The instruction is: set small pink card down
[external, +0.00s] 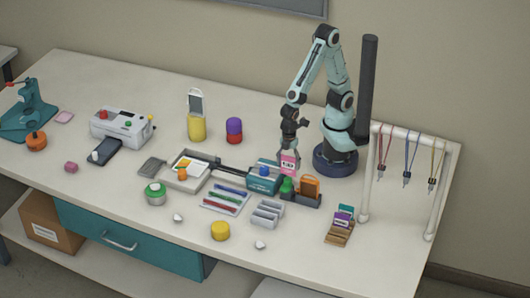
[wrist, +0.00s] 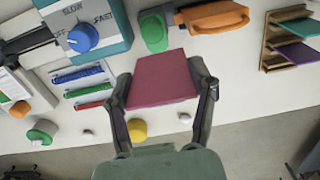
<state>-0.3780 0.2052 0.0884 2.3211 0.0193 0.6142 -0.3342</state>
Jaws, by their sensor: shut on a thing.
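In the wrist view the card (wrist: 161,79) shows as a dark pink rectangle between the two fingers. My gripper (external: 291,150) is shut on the card and holds it behind the teal laminator (external: 264,178) and the green object, from this camera's side. The fingers also show in the wrist view (wrist: 162,92), one on each side of the card. Whether the card's lower edge touches anything is hidden.
A wooden rack (external: 340,233) with coloured cards stands at the front right. An orange item (external: 310,186) and a green one (external: 287,186) sit close by the card. A white frame (external: 364,185) with hanging lanyards stands to the right. Bare table lies between frame and rack.

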